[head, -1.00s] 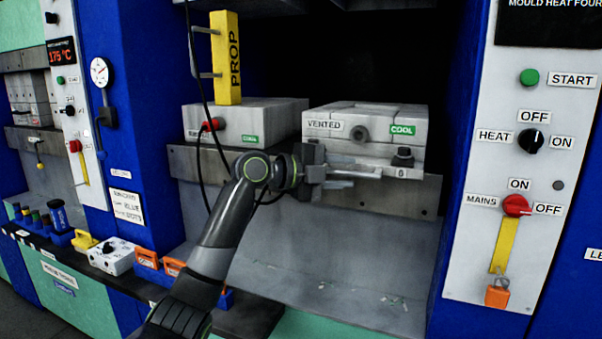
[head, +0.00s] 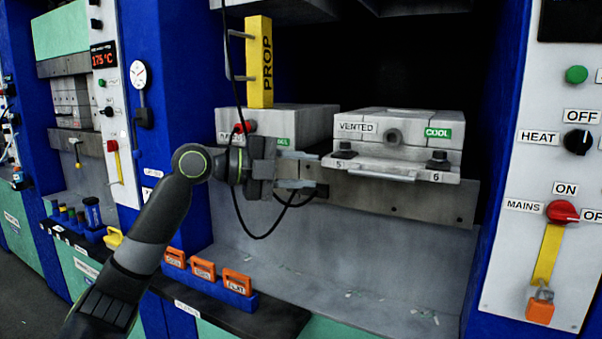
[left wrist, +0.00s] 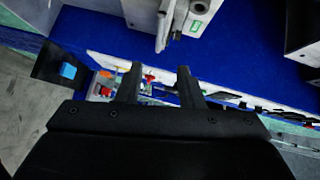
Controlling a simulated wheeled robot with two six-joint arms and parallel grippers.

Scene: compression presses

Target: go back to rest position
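My left gripper (head: 308,172) is in front of the press bed, left of the mould marked VENTED and COOL (head: 392,152). In the left wrist view (left wrist: 160,82) its two fingers stand apart with nothing held between them. The VENTED mould rests on the press bed, with its front handle bar and the bolts marked 5 and 6 uncovered. A clear gap to the fingertips is hard to judge in the head view. My right gripper is in neither view.
A second grey mould (head: 305,120) stands behind my left gripper, with a yellow PROP (head: 259,62) above it. A dark cable hangs near the gripper. Orange tags (head: 237,282) stand on a ledge below. The control panel (head: 508,250) is at right. The sloped apron has free room.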

